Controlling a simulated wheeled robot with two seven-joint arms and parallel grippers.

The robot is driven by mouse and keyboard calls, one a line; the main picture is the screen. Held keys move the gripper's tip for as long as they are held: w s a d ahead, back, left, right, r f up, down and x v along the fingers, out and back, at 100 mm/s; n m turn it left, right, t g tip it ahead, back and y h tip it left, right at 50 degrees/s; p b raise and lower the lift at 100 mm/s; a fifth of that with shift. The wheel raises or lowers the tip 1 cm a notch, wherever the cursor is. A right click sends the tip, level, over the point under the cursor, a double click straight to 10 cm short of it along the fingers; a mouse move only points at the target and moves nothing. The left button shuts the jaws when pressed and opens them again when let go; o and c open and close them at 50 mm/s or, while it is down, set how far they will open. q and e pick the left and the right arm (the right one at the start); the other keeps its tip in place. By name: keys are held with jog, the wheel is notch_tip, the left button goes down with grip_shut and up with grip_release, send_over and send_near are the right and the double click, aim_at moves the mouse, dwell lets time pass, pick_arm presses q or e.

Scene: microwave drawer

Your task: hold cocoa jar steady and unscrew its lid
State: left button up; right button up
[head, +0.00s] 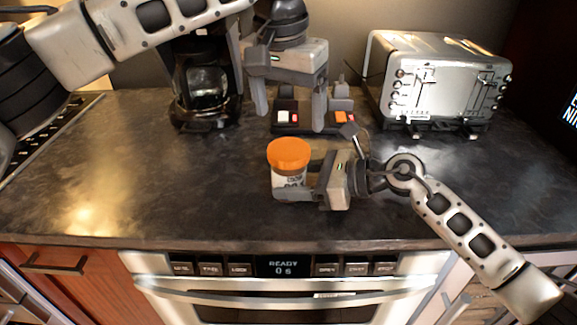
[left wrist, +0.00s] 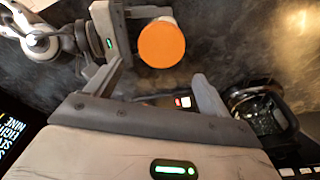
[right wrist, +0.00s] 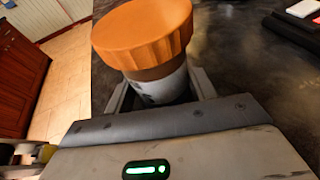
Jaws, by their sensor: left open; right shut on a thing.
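The cocoa jar (head: 289,184) stands upright on the dark counter in the head view, white with a wide orange lid (head: 288,153) on top. My right gripper (head: 275,193) comes from the right and is shut around the jar's body below the lid; the right wrist view shows the jar (right wrist: 160,88) between its fingers. My left gripper (head: 290,112) is open and empty, pointing down above the counter behind the jar. In the left wrist view the lid (left wrist: 161,44) lies beyond the fingers, apart from them.
A coffee maker (head: 203,85) stands at the back left and a silver toaster (head: 440,82) at the back right. A dark box with coloured switches (head: 285,117) lies behind the jar. The microwave drawer (head: 290,290) is below the counter's front edge. The counter left of the jar is clear.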

aim_at(286, 148)
pick_arm(q)
jog(key=shift+f, duration=3.55)
jog(key=c, duration=0.9)
jog(key=n, duration=0.6)
jog(key=shift+y, duration=0.4)
jog(key=shift+c, duration=0.2)
jog(key=n+y, duration=0.1)
jog(key=n, duration=0.6)
jog(key=shift+a+n, duration=0.1)
jog(key=shift+n, duration=0.3)
jog(key=shift+r, duration=0.1)
